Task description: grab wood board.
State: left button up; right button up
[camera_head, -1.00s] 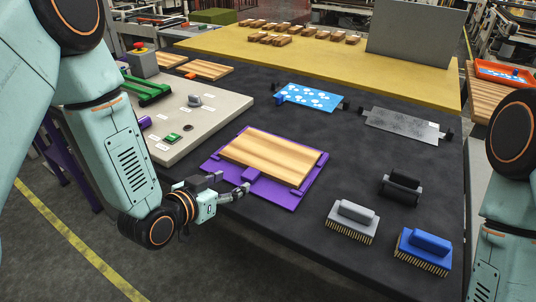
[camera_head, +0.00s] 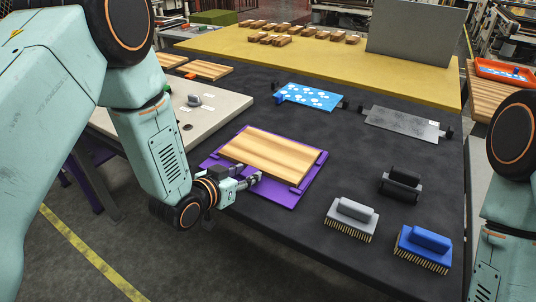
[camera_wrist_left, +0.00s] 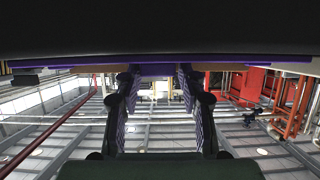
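The wood board (camera_head: 268,152) is a light, striped rectangle lying flat in a purple holder (camera_head: 281,197) on the dark table. My left gripper (camera_head: 255,180) is at the front edge of the holder, low and close to the board's near side. In the left wrist view, its two fingers (camera_wrist_left: 158,80) are spread apart with nothing held between them. Their tips reach the purple holder's edge (camera_wrist_left: 158,70); a thin brown strip of board (camera_wrist_left: 90,69) shows beside them. Whether they touch is not clear. My right gripper is outside the frames.
A grey brush (camera_head: 351,220) and a blue brush (camera_head: 424,248) stand at the right front, with a black-handled tool (camera_head: 401,185) behind. A blue patterned plate (camera_head: 310,96) and a grey plate (camera_head: 402,124) lie farther back. A pale panel (camera_head: 215,110) is at left.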

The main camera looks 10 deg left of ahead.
pick_arm(q)
jog(key=shift+c, duration=0.7)
jog(key=shift+d+r, duration=0.1)
jog(key=shift+d, duration=0.05)
jog(key=c, duration=0.5)
grip_shut()
